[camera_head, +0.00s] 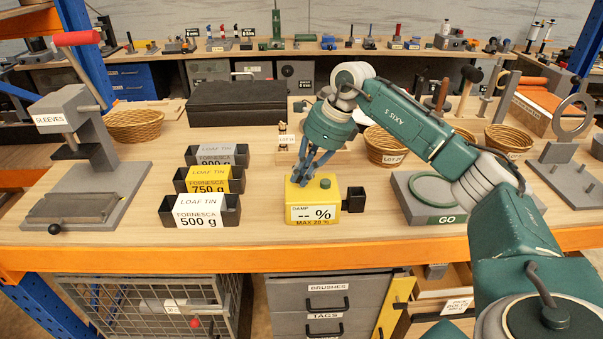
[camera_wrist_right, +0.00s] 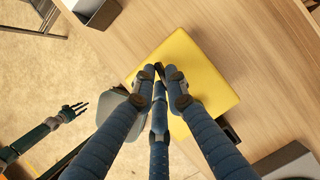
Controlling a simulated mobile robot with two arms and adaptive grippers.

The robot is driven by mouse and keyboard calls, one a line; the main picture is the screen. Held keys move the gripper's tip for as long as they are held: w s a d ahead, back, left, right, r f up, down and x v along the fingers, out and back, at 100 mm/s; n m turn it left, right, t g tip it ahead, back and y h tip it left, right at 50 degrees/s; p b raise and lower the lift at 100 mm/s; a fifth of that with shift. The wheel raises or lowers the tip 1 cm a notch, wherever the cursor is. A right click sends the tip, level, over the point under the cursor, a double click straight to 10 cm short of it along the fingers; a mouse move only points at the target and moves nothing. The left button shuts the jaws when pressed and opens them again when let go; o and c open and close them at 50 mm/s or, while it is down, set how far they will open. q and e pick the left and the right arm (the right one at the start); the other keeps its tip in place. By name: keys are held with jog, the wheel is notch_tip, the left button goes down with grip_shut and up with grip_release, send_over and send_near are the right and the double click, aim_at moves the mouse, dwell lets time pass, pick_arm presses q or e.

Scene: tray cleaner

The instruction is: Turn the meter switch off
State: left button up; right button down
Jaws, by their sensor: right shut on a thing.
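The meter (camera_head: 313,214) is a yellow box on the bench's front part, its display reading "-- %" above "MAX 20 %". A green round button (camera_head: 325,183) shows on its top. My right gripper (camera_head: 311,181) points down at the top left of the meter. In the right wrist view its blue fingers (camera_wrist_right: 160,75) are closed together on a small dark piece, the switch (camera_wrist_right: 158,69), over the yellow top (camera_wrist_right: 190,65). The fingers hide most of the switch, so its position cannot be told. My left gripper (camera_wrist_right: 72,112) hangs over the floor in the wrist view, fingers spread and empty.
A black block (camera_head: 354,200) adjoins the meter's right side. Loaf tins (camera_head: 201,210) stand to the left, and a grey GO plate (camera_head: 428,205) with a green ring lies to the right. A small stand (camera_head: 283,148) and a basket (camera_head: 386,147) are behind. The bench before the meter is clear.

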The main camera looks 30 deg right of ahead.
jog(key=shift+w+d+r+n+g+y+p, duration=0.1)
jog(key=shift+n+g+y+p, duration=0.1)
jog(key=shift+n, duration=0.45)
jog(key=shift+d+r+n+g+y+p, duration=0.1)
jog(key=shift+n+g, duration=0.1)
jog(key=shift+n, duration=0.45)
jog(key=shift+f, duration=0.1)
jog(key=c, duration=1.8)
grip_release()
jog(key=shift+o, duration=0.2)
jog(key=v, duration=1.2)
jog(key=shift+w, duration=0.1)
